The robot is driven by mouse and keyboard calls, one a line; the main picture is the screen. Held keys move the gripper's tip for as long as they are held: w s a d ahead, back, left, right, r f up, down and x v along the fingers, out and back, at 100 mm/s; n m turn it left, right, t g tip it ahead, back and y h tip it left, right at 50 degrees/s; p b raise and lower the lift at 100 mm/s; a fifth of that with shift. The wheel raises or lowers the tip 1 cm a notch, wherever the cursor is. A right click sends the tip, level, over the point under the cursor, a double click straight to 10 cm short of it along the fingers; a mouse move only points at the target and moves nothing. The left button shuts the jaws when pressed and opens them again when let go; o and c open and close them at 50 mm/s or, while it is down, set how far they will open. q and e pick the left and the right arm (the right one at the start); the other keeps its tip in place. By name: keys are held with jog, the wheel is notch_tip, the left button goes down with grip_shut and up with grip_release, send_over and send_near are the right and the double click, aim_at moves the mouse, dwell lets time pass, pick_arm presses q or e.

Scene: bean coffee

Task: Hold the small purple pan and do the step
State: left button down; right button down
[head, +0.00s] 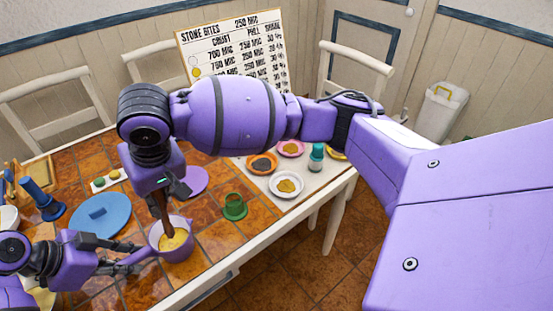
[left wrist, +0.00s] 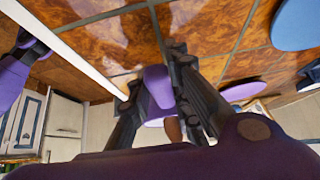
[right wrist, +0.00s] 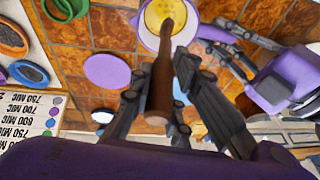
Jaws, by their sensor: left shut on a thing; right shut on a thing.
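The small purple pan (head: 178,246) stands over the tiled table near its front edge, with yellow contents (head: 173,240) inside. My left gripper (head: 122,262) is shut on the pan's handle; in the left wrist view the purple handle (left wrist: 158,88) lies between the fingers. My right gripper (head: 158,183) is above the pan, shut on a brown wooden stick (right wrist: 158,85). The stick's lower end dips into the yellow contents, which also show in the right wrist view (right wrist: 163,14). The tip of the stick is hidden in the contents.
A green cup-like ring (head: 235,207) stands right of the pan. A blue disc (head: 101,214) and purple disc (head: 194,181) lie on the table. Several small dishes, one with yellow grounds (head: 287,185), sit on a white mat at right. A printed sign (head: 240,55) stands behind.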

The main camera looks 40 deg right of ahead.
aim_at(165, 208)
jog(key=shift+f, duration=2.4)
jog(key=c, duration=2.3)
grip_release()
grip_shut()
jog(key=shift+w+r, duration=0.1)
jog(key=shift+w, duration=0.05)
